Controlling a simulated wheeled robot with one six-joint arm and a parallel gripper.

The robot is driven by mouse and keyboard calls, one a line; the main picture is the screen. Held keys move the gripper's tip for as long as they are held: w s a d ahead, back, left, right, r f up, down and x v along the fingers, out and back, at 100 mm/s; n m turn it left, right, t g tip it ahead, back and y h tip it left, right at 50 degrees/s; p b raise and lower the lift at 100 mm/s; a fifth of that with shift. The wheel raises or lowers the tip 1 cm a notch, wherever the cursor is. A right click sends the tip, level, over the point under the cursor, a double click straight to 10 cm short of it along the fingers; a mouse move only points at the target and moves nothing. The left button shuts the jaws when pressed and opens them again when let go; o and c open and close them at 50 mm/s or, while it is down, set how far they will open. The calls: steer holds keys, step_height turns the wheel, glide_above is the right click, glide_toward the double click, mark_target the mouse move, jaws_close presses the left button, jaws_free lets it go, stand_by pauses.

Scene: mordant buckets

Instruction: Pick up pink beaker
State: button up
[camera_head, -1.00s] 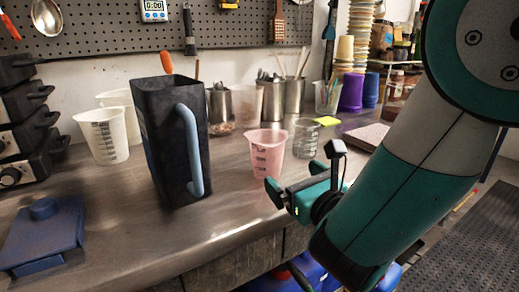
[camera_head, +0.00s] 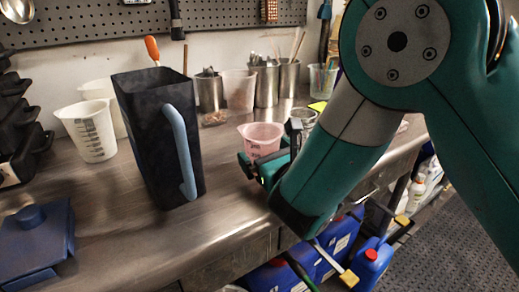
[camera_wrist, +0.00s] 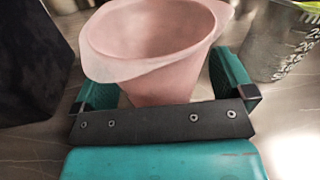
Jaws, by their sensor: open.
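The pink beaker (camera_head: 261,138) stands upright on the metal counter, partly hidden behind my gripper in the head view. In the wrist view the pink beaker (camera_wrist: 155,50) fills the upper middle, its wide rim tilted toward the camera. My gripper (camera_wrist: 167,85) is open, with one teal finger on each side of the beaker's lower body. The fingers appear apart from its wall, though contact at the far ends is hidden. In the head view my gripper (camera_head: 250,165) is low, at the near side of the beaker.
A tall black pitcher with a blue handle (camera_head: 160,140) stands left of the beaker. A clear measuring beaker (camera_wrist: 280,40) is close on the right. White beakers (camera_head: 88,130) and metal utensil cups (camera_head: 266,84) stand farther back. The counter's front strip (camera_head: 205,235) is clear.

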steer(key=c, duration=0.9)
steer(key=shift+r, duration=0.1)
step_height(320, 180, up, 34)
steer(key=p, duration=2.7)
